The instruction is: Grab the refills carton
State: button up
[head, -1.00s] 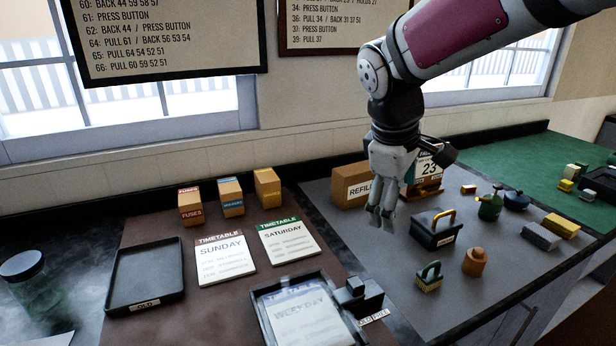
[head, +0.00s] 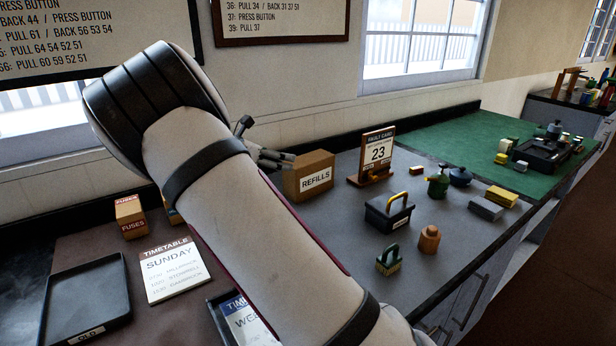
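The refills carton (head: 310,177) is a brown cardboard box with a white REFILLS label on its front. My gripper (head: 290,160) shows only in part, behind my arm, at the upper left of the carton. Its fingers point right toward the carton's top left edge. I cannot tell whether they touch it or how far apart they are. My arm hides much of the gripper and the carton's left surroundings.
A black toolbox (head: 388,214) with a yellow handle, an orange-brown jar (head: 429,239) and a green-handled brush (head: 389,260) stand in front. A black OLD tray (head: 88,296) lies left. Bare grey mat lies before the carton.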

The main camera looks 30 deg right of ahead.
aim_at(303, 161)
jog(key=x, duration=0.8)
jog(key=shift+d, duration=0.25)
jog(key=x, duration=0.4)
jog(key=shift+w+d+f, duration=0.15)
jog(key=shift+w+f, duration=0.05)
jog(key=shift+w, duration=0.05)
jog(key=shift+c, duration=0.2)
grip_shut()
jog(key=shift+r, duration=0.1)
